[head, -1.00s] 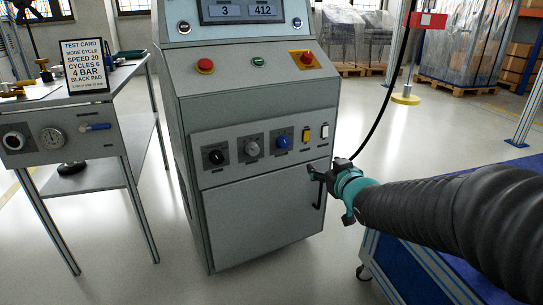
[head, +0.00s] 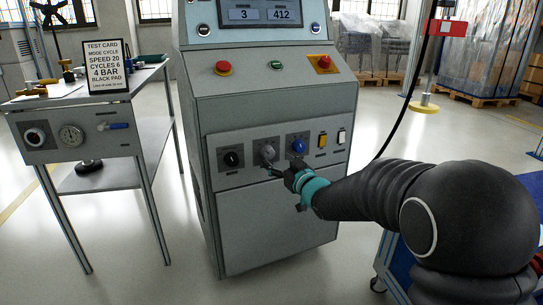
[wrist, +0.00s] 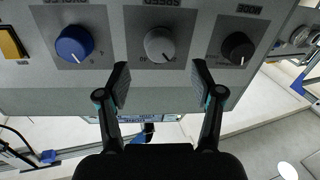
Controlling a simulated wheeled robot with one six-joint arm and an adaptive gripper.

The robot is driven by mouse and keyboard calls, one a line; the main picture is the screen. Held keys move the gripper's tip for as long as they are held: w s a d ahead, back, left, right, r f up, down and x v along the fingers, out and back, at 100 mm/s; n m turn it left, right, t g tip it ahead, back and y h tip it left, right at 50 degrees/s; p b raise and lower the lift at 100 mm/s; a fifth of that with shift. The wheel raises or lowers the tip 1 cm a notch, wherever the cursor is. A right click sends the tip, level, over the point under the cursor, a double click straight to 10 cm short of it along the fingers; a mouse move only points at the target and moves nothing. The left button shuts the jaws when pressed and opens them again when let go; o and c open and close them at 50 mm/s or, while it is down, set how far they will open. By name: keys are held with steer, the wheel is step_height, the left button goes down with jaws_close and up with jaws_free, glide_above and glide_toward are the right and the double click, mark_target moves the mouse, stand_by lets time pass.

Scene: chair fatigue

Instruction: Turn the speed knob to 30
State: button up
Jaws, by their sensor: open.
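The grey speed knob (head: 268,152) is the middle of three knobs on the machine's front panel. My gripper (head: 276,169) is in front of the panel, just below this knob. In the wrist view my gripper (wrist: 161,76) is open, its two fingers spread to either side of the knob's line, with the knob beyond the tips. No contact is visible.
A black knob (head: 231,159) and a blue knob (head: 298,146) flank the grey one. Yellow (head: 322,140) and white (head: 341,136) switches sit right. The machine's display (head: 264,13) shows 3 and 412.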

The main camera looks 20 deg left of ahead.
mark_target(270, 154)
steer(key=shift+x, duration=2.6)
steer(key=c, duration=1.1)
